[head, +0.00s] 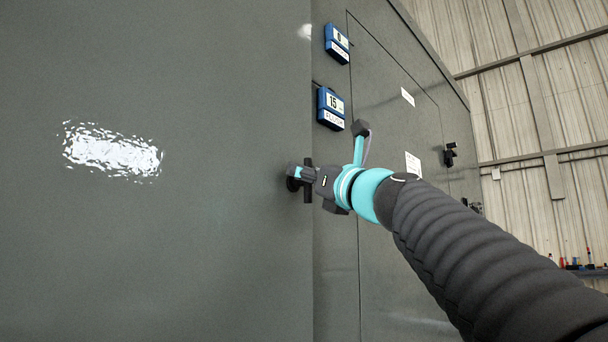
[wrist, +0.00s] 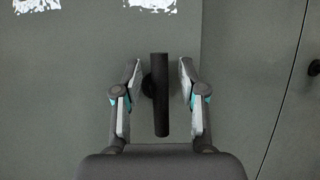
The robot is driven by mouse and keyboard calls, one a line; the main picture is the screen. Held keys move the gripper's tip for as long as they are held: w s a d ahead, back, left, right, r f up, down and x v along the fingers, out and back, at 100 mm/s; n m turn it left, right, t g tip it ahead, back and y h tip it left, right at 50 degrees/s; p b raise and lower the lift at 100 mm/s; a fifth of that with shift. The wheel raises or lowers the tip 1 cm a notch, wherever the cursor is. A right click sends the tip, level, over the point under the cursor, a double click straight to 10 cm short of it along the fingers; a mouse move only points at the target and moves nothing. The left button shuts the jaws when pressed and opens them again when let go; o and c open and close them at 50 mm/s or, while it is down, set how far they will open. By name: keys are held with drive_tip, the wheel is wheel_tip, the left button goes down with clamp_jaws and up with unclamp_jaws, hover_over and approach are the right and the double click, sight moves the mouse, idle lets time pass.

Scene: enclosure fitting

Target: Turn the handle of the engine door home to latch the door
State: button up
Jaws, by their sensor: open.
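The engine door (head: 190,240) is a large grey panel filling the left of the head view. Its dark handle (head: 308,192) sits near the door's right edge, partly hidden by my gripper (head: 296,174). In the wrist view the handle (wrist: 161,95) is a dark bar standing upright in the picture, with a round mount behind its left side. My gripper (wrist: 161,85) is open, with one finger on each side of the bar and a visible gap on both sides. The door edge (wrist: 201,60) runs just behind the right finger.
Two blue boxes with displays, an upper one (head: 337,43) and a lower one (head: 331,108), are mounted on the grey enclosure wall above my gripper. Another dark handle (head: 450,154) is on a panel farther right. Free room lies toward the corrugated wall (head: 560,110).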

clamp_jaws()
